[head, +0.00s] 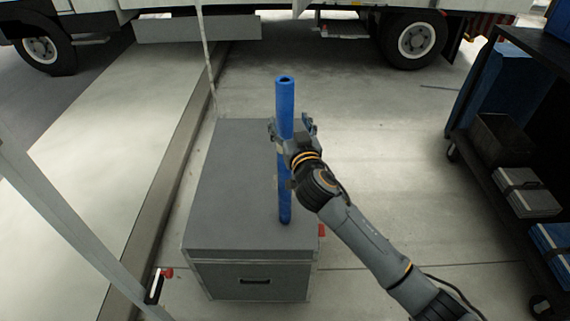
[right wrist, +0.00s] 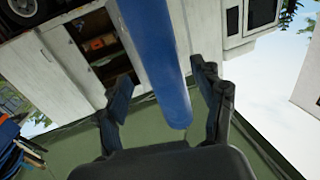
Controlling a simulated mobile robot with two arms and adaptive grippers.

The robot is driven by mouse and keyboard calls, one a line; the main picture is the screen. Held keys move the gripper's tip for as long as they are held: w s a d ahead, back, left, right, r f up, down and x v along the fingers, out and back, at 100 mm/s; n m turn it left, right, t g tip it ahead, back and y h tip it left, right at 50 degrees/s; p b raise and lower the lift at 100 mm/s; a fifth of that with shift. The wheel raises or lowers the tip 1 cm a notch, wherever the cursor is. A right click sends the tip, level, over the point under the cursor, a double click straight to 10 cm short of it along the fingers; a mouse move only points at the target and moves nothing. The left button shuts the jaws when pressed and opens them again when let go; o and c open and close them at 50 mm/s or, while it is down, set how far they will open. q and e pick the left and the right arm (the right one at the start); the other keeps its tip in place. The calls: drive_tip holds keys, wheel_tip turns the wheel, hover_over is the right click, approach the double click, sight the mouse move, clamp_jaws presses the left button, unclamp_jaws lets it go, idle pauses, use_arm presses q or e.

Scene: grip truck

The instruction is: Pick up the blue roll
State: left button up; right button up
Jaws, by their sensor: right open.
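The blue roll (head: 285,100) is a long tube standing upright on top of a grey box (head: 225,165) in the head view. My right gripper (head: 292,125) is at the upper half of the roll, with its fingers on either side of it. In the right wrist view the blue roll (right wrist: 158,60) passes between the two open fingers of the gripper (right wrist: 165,98). Gaps show between the roll and both fingers there. My left gripper is not in view.
A dark shelf cart (head: 480,90) with blue and grey cases stands at the right. A truck (head: 330,10) is parked at the back. A pale raised kerb (head: 120,150) lies left of the box. The floor between box and cart is clear.

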drive_tip(key=shift+a+p+x, duration=0.1)
drive_tip(key=shift+p+x, duration=0.05)
drive_tip(key=shift+x, duration=0.8)
drive_tip(key=shift+a+p+x, duration=0.15)
drive_tip(key=shift+x, duration=0.8)
drive_tip(key=shift+s, duration=0.1)
drive_tip(key=shift+c, duration=0.2)
clamp_jaws()
